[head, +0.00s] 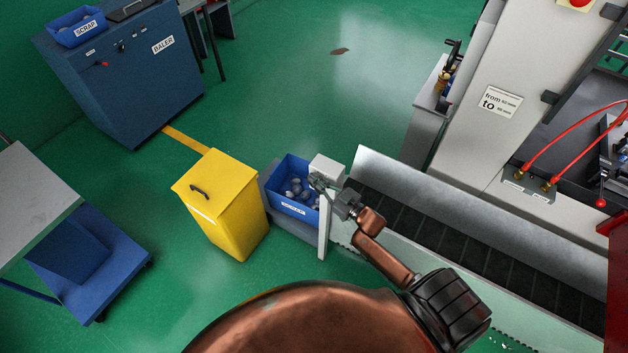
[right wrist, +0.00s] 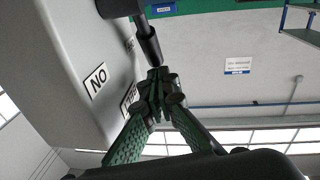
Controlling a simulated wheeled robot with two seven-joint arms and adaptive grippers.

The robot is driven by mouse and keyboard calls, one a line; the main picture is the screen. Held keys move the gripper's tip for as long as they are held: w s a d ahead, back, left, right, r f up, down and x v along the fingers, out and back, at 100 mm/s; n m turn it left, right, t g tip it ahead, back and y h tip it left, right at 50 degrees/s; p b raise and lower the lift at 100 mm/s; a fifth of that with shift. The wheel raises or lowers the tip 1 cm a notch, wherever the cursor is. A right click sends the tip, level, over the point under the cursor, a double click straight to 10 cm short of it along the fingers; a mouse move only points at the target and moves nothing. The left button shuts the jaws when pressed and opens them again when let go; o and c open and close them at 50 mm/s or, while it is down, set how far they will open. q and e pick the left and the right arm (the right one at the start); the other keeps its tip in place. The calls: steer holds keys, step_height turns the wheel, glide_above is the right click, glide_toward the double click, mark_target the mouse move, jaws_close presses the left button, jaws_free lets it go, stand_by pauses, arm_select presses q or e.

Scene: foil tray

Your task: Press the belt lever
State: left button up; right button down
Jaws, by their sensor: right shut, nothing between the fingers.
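The control box (head: 327,169) is a pale box on a post at the near end of the belt (head: 450,228). In the right wrist view the box (right wrist: 75,60) fills the left side, with a "NO" label and other labels partly hidden. A dark lever (right wrist: 149,42) sticks out from the box and points down toward my fingertips. My right gripper (head: 320,183) is at the box in the head view. Its green fingers (right wrist: 158,85) are shut and empty, with the tips right by the lever's end; I cannot tell whether they touch. My left gripper is not in view.
A blue scrap bin (head: 292,205) with pale pieces stands beside the post. A yellow lidded bin (head: 225,210) is left of it. A blue baler (head: 125,75) stands at the back left, a blue cart (head: 95,250) at the left. Green floor between is mostly clear.

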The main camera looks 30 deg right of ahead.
steer(key=shift+s+r+p, duration=0.25)
steer(key=shift+r+p, duration=0.25)
steer(key=shift+p, duration=0.1)
steer(key=r+v, duration=0.2)
steer(key=v, duration=1)
steer(key=shift+s+r+p, duration=0.25)
steer(key=shift+r+p, duration=0.1)
steer(key=shift+r, duration=0.05)
steer(key=shift+f, duration=0.1)
